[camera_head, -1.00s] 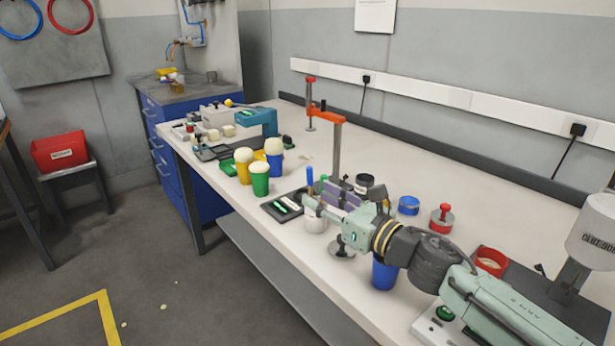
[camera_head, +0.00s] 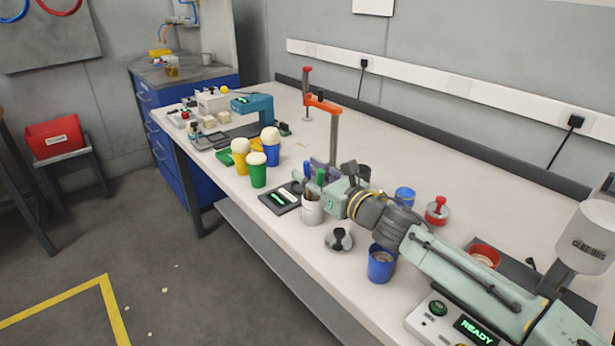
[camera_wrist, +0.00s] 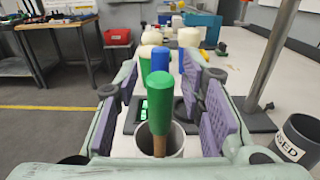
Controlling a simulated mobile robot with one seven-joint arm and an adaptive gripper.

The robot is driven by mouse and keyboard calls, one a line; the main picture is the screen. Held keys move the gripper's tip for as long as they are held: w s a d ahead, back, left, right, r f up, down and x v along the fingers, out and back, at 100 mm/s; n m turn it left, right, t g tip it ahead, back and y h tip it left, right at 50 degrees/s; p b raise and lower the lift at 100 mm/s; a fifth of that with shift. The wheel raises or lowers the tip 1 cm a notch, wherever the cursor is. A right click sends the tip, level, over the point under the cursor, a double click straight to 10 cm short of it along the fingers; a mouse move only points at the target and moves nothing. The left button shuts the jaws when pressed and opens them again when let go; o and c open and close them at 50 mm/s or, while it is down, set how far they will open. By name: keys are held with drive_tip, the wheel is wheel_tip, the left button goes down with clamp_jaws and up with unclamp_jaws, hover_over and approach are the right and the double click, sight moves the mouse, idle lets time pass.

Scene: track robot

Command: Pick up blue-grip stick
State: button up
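The blue-grip stick (camera_head: 307,170) stands in a white cup (camera_head: 311,211) on the bench. A green-grip stick (camera_head: 320,177) stands in the same cup. In the wrist view, the green grip (camera_wrist: 160,100) is upright between my fingers, nearest the camera. The blue grip (camera_wrist: 160,57) shows behind it, farther out, with its lower part hidden. My gripper (camera_wrist: 168,98) is open, its purple pads apart on both sides of the green grip. I see no clear contact. The cup rim (camera_wrist: 176,145) shows below.
A black tray with green displays (camera_head: 281,198) lies just left of the cup. An orange-armed post (camera_head: 333,135) rises behind. A blue cup (camera_head: 380,265) and a dark-knobbed weight (camera_head: 339,241) are in front.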

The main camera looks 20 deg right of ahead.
drive_tip(key=shift+w+a, duration=0.15)
drive_tip(key=shift+w, duration=0.4)
drive_tip(key=shift+f, duration=0.1)
clamp_jaws()
